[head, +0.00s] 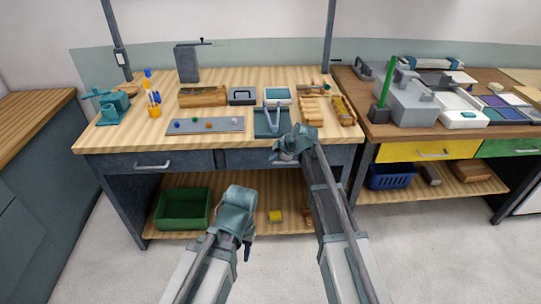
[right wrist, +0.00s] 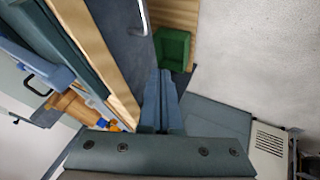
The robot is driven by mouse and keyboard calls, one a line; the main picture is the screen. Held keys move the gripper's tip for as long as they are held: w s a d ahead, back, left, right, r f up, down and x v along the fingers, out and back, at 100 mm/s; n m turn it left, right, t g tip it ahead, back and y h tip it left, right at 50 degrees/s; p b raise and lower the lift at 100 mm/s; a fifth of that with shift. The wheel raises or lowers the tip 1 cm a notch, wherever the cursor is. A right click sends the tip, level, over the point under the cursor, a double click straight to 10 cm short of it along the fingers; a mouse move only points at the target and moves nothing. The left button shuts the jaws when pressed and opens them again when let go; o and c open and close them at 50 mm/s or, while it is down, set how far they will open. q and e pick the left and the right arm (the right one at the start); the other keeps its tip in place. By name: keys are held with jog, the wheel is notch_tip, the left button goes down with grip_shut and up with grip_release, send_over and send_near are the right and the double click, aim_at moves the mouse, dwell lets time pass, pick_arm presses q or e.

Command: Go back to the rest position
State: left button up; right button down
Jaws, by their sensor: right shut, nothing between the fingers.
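My right gripper (head: 279,159) is in front of the workbench's front edge, by the drawers, with its fingers pointing down and to the left. In the right wrist view its two fingers (right wrist: 161,100) lie together with nothing between them. My left gripper (head: 247,248) is lower and nearer, in front of the bench's lower shelf. Its fingers point down and are too small and turned away to show whether they are open.
The workbench (head: 120,138) holds a dark green tray (head: 263,133) with a blue V-shaped tool (head: 272,118), close behind my right gripper. A grey mat (head: 190,131) lies left of it. A green bin (head: 183,208) stands on the lower shelf. The floor (head: 110,270) at left is clear.

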jog(key=s+r+m+g+h+p, duration=0.2)
jog(key=s+m, duration=0.4)
jog(key=s, duration=1.1)
jog(key=s+r+m+g+h+p, duration=0.2)
jog(key=s+m+g+h+p, duration=0.2)
jog(key=s, duration=1.3)
jog(key=m+p, duration=0.2)
jog(key=m, duration=0.1)
jog(key=shift+s+a, duration=0.2)
jog(key=shift+s, duration=0.15)
